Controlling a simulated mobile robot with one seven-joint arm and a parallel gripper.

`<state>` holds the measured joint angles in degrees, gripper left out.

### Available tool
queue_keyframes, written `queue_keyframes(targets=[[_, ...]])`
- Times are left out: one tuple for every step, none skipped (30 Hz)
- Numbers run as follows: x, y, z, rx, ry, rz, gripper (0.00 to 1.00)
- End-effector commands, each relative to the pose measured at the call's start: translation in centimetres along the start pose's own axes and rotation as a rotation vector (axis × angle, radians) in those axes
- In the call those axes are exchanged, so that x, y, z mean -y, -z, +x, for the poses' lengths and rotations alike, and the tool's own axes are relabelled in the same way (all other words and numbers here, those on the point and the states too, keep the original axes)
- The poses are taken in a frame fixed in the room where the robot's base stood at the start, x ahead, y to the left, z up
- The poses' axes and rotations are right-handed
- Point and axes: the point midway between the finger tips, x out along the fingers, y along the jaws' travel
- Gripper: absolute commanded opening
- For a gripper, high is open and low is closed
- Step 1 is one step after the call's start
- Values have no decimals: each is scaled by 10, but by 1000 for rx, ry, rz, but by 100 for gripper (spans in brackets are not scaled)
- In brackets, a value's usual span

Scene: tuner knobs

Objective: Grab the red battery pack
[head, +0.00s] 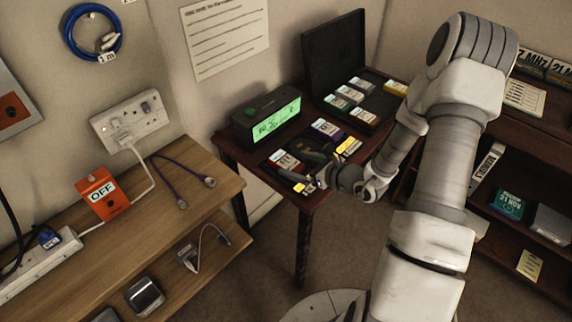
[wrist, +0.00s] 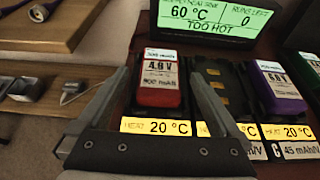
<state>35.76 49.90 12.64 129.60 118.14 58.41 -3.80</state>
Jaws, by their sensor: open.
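The red battery pack (wrist: 160,97) with a white "4.0 V" label stands in the left dark bay of a row in the wrist view. In the head view the red pack (head: 285,160) sits near the table's left edge. My gripper (wrist: 159,73) is open and empty. In the wrist view its two fingers appear on either side of the red pack; I cannot tell how far above it they are. In the head view my gripper (head: 322,175) is just right of and nearer than the pack.
An empty dark bay (wrist: 217,84) is beside the red pack, then a purple pack (wrist: 278,86). Yellow "20 °C" labels line the front. A display box (head: 267,117) reading "60 °C" and "TOO HOT" stands behind. An open black case (head: 334,50) holds several packs.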

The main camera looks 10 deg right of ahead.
Motion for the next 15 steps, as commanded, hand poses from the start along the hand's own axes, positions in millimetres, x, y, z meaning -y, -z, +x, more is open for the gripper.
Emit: queue_keyframes(targets=[[-1, 1, 4, 0, -2, 0, 100], [-1, 2, 7, 0, -3, 0, 100], [-1, 2, 12, 0, -3, 0, 100], [0, 3, 17, 0, -3, -1, 100], [0, 3, 22, 0, -3, -1, 100], [0, 4, 28, 1, -4, -1, 100], [0, 4, 33, 1, -4, -1, 100], [0, 4, 38, 1, -3, -1, 100], [0, 4, 43, 0, -3, -1, 100], [0, 3, 46, 0, -3, -1, 100], [0, 3, 48, 0, -2, -1, 100], [0, 3, 50, 0, -2, -1, 100], [0, 2, 50, 0, -1, 0, 100], [0, 2, 50, 0, -1, 0, 100], [1, 2, 50, 0, -1, 0, 100]])
